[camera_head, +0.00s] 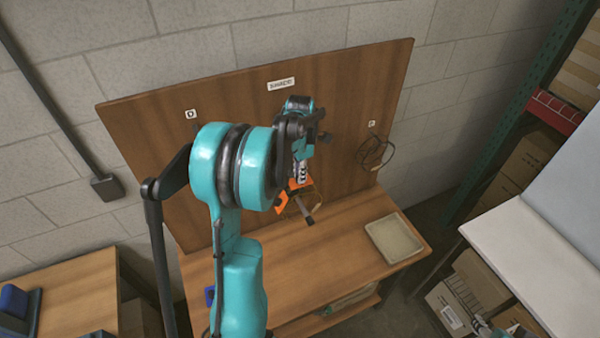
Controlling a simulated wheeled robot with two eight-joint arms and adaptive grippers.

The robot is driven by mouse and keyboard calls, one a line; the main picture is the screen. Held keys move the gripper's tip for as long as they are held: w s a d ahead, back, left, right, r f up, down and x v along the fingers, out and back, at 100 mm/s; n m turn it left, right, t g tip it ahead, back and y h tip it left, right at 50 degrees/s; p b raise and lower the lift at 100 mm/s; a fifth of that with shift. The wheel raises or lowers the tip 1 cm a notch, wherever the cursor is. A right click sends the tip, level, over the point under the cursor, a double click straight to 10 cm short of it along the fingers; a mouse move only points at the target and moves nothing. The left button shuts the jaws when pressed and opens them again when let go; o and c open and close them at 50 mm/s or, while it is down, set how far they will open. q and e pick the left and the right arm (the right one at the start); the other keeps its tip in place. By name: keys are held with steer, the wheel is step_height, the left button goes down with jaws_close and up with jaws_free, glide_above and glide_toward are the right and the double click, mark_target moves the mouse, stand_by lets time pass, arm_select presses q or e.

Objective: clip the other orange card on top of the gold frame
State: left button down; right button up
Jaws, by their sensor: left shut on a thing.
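My left gripper (300,173) is in front of the wooden board and points down, shut on an orange card (301,183). More orange (285,208) shows just below and to the left, partly behind my arm; I cannot tell whether it is a separate card. A thin gold frame (318,212) seems to stand around and below the orange pieces, near the back of the wooden table. Its wires are faint, and I cannot tell whether the held card touches it. My right gripper is not in view.
The upright board (240,95) backs the table (330,265). A dark wire loop (374,152) hangs on the board's right side. A shallow pale tray (394,239) lies at the table's right end. The table between frame and tray is clear. A white table (530,250) stands at right.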

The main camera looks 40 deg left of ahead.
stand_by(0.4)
arm_select(q)
steer(key=shift+f+b, duration=0.4)
steer(key=shift+f, duration=0.15)
steer(key=shift+f+b, duration=1)
steer(key=shift+b, duration=0.15)
stand_by(0.7)
stand_by(0.4)
steer(key=c, duration=1.5)
jaws_free()
steer(key=shift+o, duration=0.2)
